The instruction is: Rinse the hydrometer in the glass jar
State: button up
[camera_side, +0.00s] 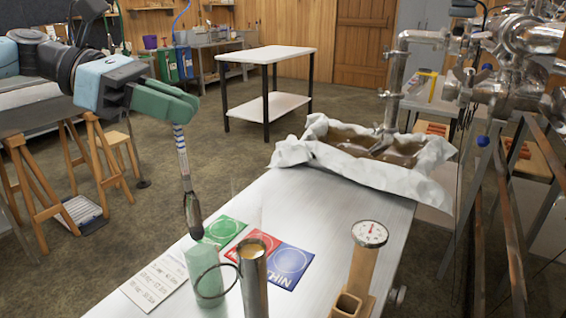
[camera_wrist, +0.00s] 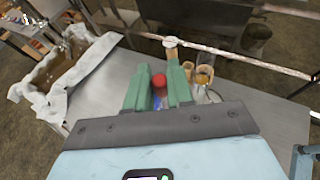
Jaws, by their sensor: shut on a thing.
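My gripper (camera_side: 178,110) is shut on the top of the hydrometer (camera_side: 186,172), which hangs nearly upright with its dark bulb down. The glass jar (camera_side: 204,276) is a pale green, see-through cylinder at the front of the metal table. The bulb's lower end is at the jar's mouth in the side view; I cannot tell whether it is just above or slightly inside. In the wrist view, a round red end (camera_wrist: 158,81) shows between the green fingers (camera_wrist: 157,92). The fingers hide most of what is below.
A metal cup (camera_side: 253,285) of amber liquid, with a ring handle, stands close right of the jar. A wooden holder (camera_side: 360,275) and dial thermometer (camera_side: 370,233) stand farther right. Coloured cards (camera_side: 287,264) lie flat behind. A cloth-lined pan (camera_side: 300,152) sits at the table's far end.

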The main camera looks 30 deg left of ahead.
jog(key=shift+f, duration=7.35)
jog(key=shift+r, duration=0.2)
jog(key=shift+f, duration=0.25)
